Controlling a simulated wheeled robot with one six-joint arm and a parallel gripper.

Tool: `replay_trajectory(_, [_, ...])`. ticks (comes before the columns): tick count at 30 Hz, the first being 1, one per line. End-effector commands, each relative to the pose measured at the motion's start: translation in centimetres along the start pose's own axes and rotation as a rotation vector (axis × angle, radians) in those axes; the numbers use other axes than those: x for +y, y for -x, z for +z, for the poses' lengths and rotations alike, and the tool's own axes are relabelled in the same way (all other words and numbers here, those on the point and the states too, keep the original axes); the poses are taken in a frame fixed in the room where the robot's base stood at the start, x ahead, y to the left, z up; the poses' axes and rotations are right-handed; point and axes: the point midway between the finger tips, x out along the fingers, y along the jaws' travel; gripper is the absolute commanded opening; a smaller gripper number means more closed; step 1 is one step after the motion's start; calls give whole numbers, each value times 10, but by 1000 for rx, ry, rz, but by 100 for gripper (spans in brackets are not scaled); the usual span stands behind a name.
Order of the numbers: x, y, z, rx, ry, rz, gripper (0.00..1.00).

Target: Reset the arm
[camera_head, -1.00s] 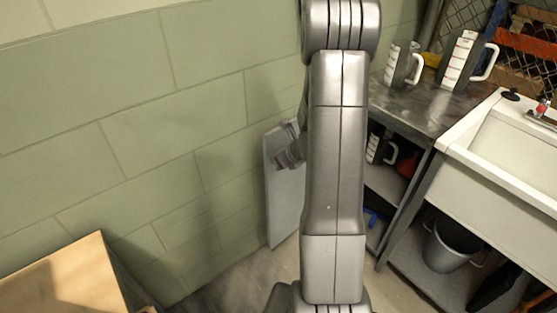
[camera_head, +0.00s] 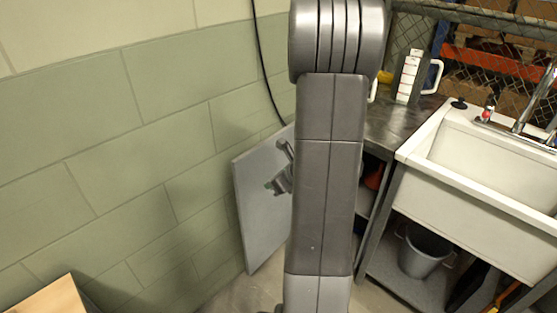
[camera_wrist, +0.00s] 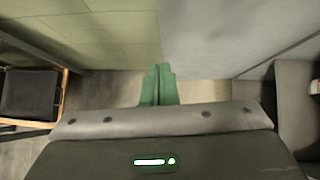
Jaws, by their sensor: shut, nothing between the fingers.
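My gripper (camera_wrist: 158,86) shows in the wrist view as two green fingers pressed together, with nothing between them. They are in front of a pale floor strip at the foot of the wall. My grey arm stands upright through the middle of the head view and hides part of what is behind it.
To the right are a metal bench (camera_head: 392,124) with a measuring jug (camera_head: 409,76), a white sink (camera_head: 470,190) and a bucket (camera_head: 424,250). A wooden top (camera_head: 45,300) is at lower left.

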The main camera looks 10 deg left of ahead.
Motion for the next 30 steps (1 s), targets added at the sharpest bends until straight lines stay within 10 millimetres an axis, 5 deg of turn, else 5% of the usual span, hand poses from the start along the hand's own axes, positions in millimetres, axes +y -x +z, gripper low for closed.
replay_trajectory(14, [0, -10, -1, 1, 1, 3, 0])
replay_trajectory(30, [1, -104, 5, 0, 1, 3, 0])
